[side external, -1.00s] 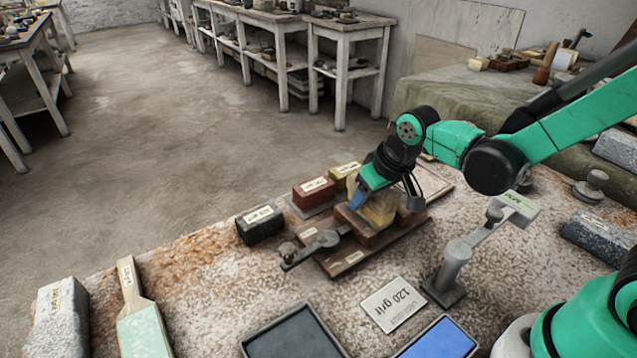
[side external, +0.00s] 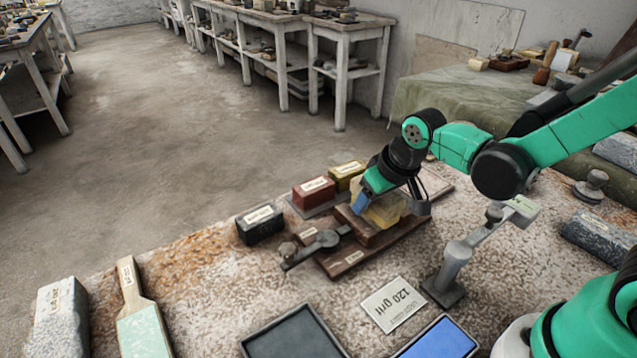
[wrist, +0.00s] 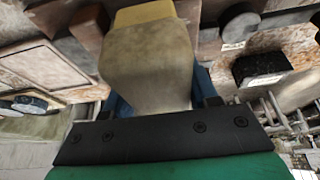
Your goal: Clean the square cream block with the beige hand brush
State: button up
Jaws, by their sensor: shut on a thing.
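My gripper (side external: 374,206) is shut on a beige, blocky thing, seemingly the hand brush (wrist: 148,65), with a blue finger on each side of it. In the side view the brush (side external: 386,211) is a yellowish shape, held low over a brown wooden block on a wooden board (side external: 350,259). In the wrist view a pale yellow strip (wrist: 145,13) shows beyond the brush's far end. I cannot tell whether that strip is bristles or the cream block. The square cream block is not clearly seen; my gripper and the brush cover that spot.
A grey clamp lever (side external: 322,240) lies at the board's left. Red (side external: 313,191), yellow (side external: 346,174) and black (side external: 260,224) labelled blocks stand behind and left. A grey metal stand (side external: 452,268) rises close on the right.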

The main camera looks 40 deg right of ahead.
jog(key=shift+s, duration=0.9)
jog(key=shift+f, duration=0.1)
jog(key=shift+w, duration=0.15)
jog(key=shift+w, duration=2.05)
jog(key=shift+s+r, duration=0.75)
jog(key=shift+s, duration=0.35)
